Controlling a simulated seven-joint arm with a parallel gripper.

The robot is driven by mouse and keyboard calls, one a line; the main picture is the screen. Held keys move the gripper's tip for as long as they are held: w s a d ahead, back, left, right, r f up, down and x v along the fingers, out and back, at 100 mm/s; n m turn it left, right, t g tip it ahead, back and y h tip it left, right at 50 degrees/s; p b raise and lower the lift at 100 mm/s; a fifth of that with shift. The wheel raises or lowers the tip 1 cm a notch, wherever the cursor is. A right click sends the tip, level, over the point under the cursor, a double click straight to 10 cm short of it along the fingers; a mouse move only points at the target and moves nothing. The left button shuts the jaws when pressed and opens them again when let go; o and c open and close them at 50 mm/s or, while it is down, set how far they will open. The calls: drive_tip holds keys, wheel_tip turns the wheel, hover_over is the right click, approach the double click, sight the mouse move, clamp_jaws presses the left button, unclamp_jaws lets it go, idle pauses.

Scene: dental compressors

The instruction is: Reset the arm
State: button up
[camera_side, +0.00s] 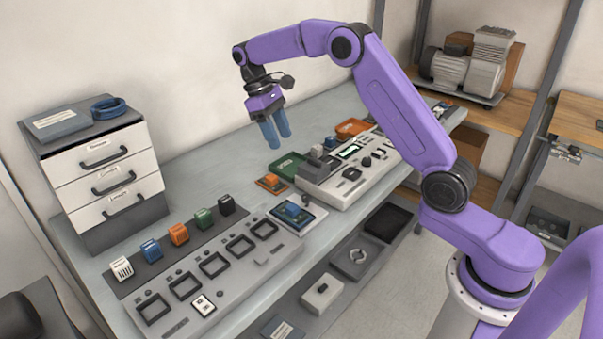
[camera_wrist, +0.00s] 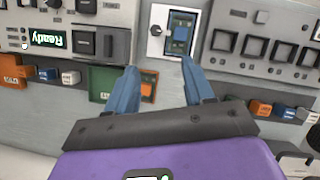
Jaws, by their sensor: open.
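My gripper (camera_side: 275,131) hangs from my purple arm, fingers pointing down, above the bench between the drawer cabinet and the grey console. Its two blue fingers are apart, and nothing shows between them in the side view. In the wrist view my gripper (camera_wrist: 158,82) is open and empty. Beyond its fingertips lies a small board with a blue block (camera_wrist: 180,35), which also shows in the side view (camera_side: 292,210). The gripper is clear of the bench top.
A console (camera_side: 350,172) with a lit display, reading "Ready" in the wrist view, stands right of the gripper. A green tray (camera_side: 287,164) lies below. A panel with square sockets (camera_side: 215,270) and a row of coloured blocks (camera_side: 178,234) are in front. A drawer cabinet (camera_side: 105,180) stands left.

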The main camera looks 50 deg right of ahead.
drive_tip(key=s+a+r+n+t, duration=0.1)
drive_tip(key=s+a+r+n, duration=0.1)
drive_tip(key=s+a, duration=0.45)
drive_tip(key=s+a+r+n+t, duration=0.1)
drive_tip(key=s+a+n+t, duration=0.2)
drive_tip(key=s, duration=0.7)
drive_tip(key=s+d+f+n+y, duration=0.1)
drive_tip(key=s+f+n, duration=0.1)
drive_tip(key=s, duration=0.8)
drive_tip(key=s+d+f+n, duration=0.1)
drive_tip(key=s+d+n, duration=0.1)
drive_tip(key=s, duration=0.9)
drive_tip(key=shift+s+f+y, duration=0.15)
drive_tip(key=shift+f+y, duration=0.2)
drive_tip(key=shift+y, duration=0.05)
drive_tip(key=shift+d, duration=0.1)
